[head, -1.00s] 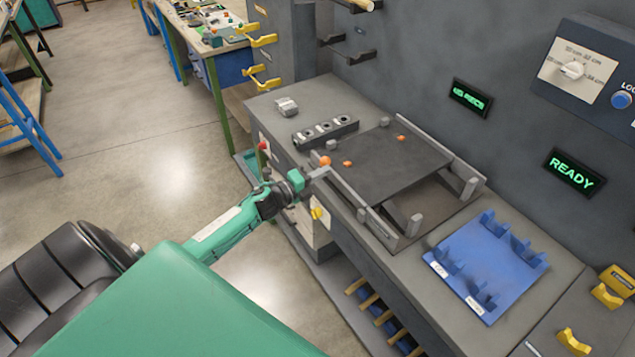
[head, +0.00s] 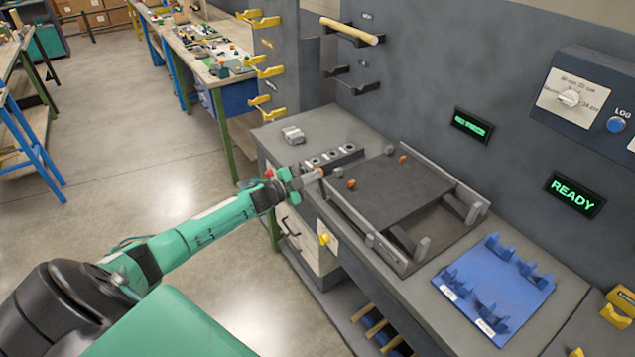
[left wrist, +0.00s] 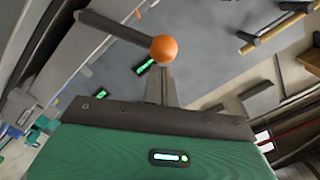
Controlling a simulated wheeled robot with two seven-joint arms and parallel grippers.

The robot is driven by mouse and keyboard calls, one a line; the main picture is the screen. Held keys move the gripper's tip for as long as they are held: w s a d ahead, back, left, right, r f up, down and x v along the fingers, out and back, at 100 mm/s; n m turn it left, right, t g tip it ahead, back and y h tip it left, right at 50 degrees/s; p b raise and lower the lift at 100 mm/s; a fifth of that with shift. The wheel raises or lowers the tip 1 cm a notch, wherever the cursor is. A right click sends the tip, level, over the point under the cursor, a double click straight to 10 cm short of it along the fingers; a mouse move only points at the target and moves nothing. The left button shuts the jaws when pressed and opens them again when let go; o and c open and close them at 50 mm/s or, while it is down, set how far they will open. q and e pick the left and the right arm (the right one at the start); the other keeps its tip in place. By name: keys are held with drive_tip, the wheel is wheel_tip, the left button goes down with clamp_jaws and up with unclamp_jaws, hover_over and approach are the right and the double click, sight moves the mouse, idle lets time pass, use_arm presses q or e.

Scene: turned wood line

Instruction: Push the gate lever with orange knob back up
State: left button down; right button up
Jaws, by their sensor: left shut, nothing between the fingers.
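The orange knob (left wrist: 163,48) shows large in the left wrist view, with a dark lever bar (left wrist: 115,27) running from it to the upper left. My left gripper (left wrist: 160,92) is shut and empty, its fingers pointing at the knob. The fingertips look close to the knob; I cannot tell whether they touch it. In the head view my left gripper (head: 312,175) is at the left edge of the bench fixture and mostly hides the knob. My right gripper is not in view.
The grey bench fixture (head: 375,195) has a dark plate between rails. A socket strip (head: 330,158) lies behind it, and a blue cradle tray (head: 495,285) lies to its right. A green READY display (head: 575,195) is on the wall panel. Open floor (head: 130,190) lies left.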

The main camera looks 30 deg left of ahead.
use_arm(q)
drive_tip(key=shift+w+a+f+n+b, duration=0.25)
drive_tip(key=shift+a+n+b, duration=0.15)
drive_tip(key=shift+a, duration=0.2)
drive_tip(key=shift+w+a+f+n+b, duration=0.25)
drive_tip(key=shift+a+n+b, duration=0.1)
drive_tip(key=shift+a, duration=0.2)
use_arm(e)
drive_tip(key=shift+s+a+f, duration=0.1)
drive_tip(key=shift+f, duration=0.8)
use_arm(q)
drive_tip(key=shift+r, duration=0.1)
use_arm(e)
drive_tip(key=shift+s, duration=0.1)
